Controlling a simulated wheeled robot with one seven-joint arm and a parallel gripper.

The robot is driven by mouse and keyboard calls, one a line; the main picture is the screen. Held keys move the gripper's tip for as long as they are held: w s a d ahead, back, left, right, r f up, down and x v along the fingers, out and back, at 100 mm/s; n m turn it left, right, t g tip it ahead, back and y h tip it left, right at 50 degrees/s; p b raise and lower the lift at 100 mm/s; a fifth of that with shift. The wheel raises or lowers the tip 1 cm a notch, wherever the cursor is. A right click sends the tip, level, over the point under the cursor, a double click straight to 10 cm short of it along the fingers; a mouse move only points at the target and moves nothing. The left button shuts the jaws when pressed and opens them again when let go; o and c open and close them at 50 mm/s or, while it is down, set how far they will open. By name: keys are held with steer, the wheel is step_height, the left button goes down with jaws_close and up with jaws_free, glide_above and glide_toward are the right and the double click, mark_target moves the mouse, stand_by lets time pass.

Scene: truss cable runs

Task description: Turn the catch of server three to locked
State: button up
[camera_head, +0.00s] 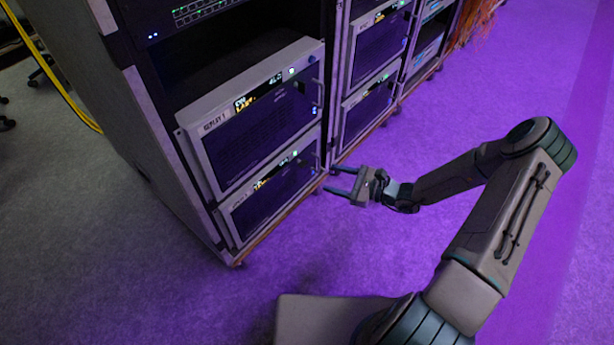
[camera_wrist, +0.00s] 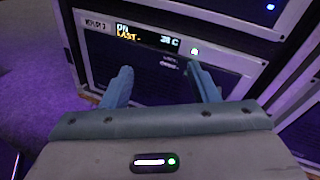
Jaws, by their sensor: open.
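The lower server (camera_head: 268,192) in the near rack has a grey frame, a dark purple front and a small lit display. Its label is too small to read in the head view. In the wrist view a server front (camera_wrist: 160,65) fills the space ahead; its label seems to end in 3, and its display reads "ON", "LAST" and "38 C". A white light (camera_wrist: 195,51) glows right of the display. I cannot make out the catch or its position. My gripper (camera_head: 332,180) is open and empty, its two fingers pointing at the rack, apparently short of the front.
An upper server (camera_head: 262,118), labelled like "REPLAY 1", sits out from the rack above the lower one. Another rack (camera_head: 372,60) with more servers stands to the right. A yellow cable (camera_head: 60,85) hangs at the left.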

steer(key=w+d+f+m+t+h+b, duration=0.1)
steer(key=w+d+f+m+t+b, duration=0.15)
steer(key=f+m+t, duration=0.5)
steer(key=w+a+f+n+g+b, duration=0.1)
steer(key=w+a+g+b, duration=0.1)
steer(key=w+a+b, duration=0.3)
steer(key=shift+s+a+f+x, duration=0.3)
steer(key=shift+s+f+x, duration=0.05)
steer(key=shift+x, duration=3.55)
steer(key=shift+g, duration=0.25)
steer(key=c, duration=1)
